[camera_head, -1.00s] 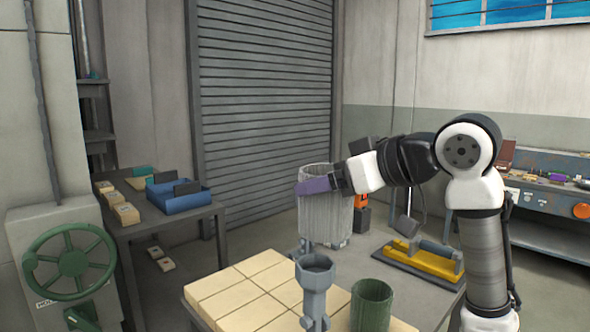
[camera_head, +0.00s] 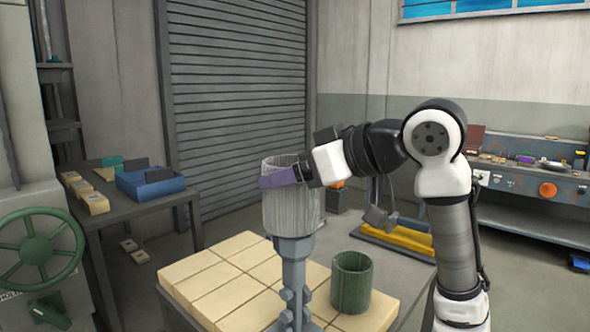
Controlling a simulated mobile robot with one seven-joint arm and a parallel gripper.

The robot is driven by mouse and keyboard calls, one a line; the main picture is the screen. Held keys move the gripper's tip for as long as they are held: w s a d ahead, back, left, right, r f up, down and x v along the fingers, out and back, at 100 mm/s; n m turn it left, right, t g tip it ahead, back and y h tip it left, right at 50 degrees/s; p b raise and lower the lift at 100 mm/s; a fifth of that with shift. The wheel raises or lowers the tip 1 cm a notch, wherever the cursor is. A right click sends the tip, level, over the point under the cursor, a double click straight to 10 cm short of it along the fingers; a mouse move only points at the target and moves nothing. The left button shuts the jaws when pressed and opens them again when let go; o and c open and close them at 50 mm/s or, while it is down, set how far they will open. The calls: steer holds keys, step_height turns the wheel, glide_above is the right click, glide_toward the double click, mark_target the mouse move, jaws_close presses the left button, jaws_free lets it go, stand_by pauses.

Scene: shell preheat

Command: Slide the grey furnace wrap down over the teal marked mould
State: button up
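My gripper (camera_head: 279,178), with purple fingers, is shut on the grey furnace wrap (camera_head: 291,208), a tall ribbed cylinder. The wrap is upright above the tiled table. A slender blue-grey mould (camera_head: 293,275) stands on the table directly below it in the picture. The wrap's lower edge hides the mould's cup rim, while the lower cup and stem show beneath. I cannot tell whether the wrap is around the rim or just in front of it. I see no teal mark on this mould. A dark green open cylinder (camera_head: 351,282) stands to its right.
The table top (camera_head: 205,290) has bare pale tiles left of the mould. A yellow tool (camera_head: 400,237) lies behind the table at right. A side bench with a blue bin (camera_head: 150,184) is at left, near a green handwheel (camera_head: 38,250). A control bench (camera_head: 530,185) stands at far right.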

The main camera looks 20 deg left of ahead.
mark_target(304, 292)
steer(key=shift+f+b, duration=6.7)
steer(key=shift+f, duration=4.15)
steer(key=shift+d, duration=0.25)
steer(key=o, duration=1)
steer(key=v, duration=1.3)
steer(key=shift+d, duration=0.4)
steer(key=shift+s, duration=0.15)
